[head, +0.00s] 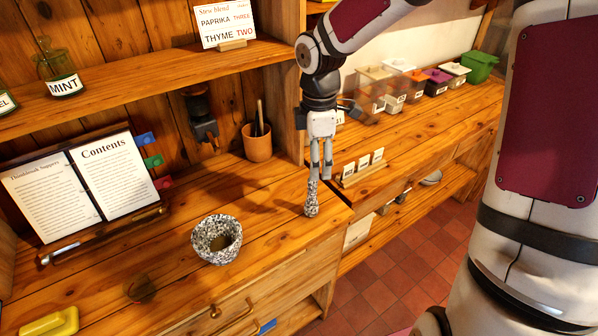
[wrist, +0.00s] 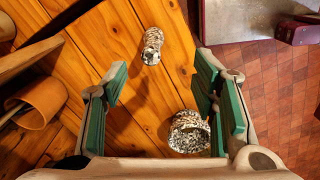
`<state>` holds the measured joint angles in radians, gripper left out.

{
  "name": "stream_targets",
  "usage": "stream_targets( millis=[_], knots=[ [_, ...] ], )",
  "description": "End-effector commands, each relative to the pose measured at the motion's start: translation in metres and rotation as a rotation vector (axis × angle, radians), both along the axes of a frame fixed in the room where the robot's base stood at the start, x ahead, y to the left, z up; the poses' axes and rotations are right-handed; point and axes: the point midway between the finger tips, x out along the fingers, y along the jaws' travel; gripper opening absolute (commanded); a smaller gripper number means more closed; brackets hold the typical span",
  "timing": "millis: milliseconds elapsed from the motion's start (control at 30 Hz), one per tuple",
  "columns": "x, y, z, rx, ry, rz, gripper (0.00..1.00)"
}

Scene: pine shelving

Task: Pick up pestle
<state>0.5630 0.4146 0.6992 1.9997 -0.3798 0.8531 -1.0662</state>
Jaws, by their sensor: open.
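The pestle (head: 311,203) is speckled black and white and stands upright on the wooden counter near its right end. It also shows in the wrist view, ahead of and between the fingers (wrist: 152,42). My gripper (head: 321,178) points down at the top of the pestle in the head view; its green-padded fingers (wrist: 161,72) are spread apart with nothing between them. I cannot tell whether a finger touches the pestle. The speckled mortar (head: 217,240) stands to the left of the pestle, nearer the front edge; it also shows by the right finger in the wrist view (wrist: 189,134).
A terracotta pot (head: 257,146) with utensils stands behind. An open recipe book (head: 85,190) is at left, a yellow item (head: 50,322) at front left. Lidded containers (head: 400,82) and small cards (head: 362,167) occupy the right counter. A shelf (head: 150,82) overhangs the back.

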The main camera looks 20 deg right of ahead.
Motion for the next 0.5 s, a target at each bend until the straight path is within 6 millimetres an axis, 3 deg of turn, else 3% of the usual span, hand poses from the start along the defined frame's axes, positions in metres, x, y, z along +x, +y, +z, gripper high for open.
stream_targets(
  millis=[167,500],
  knots=[
    [0.003,0.002,-0.009,0.023,0.003,0.038,0.53],
    [0.003,0.002,-0.069,0.022,0.006,0.039,0.53]
  ],
)
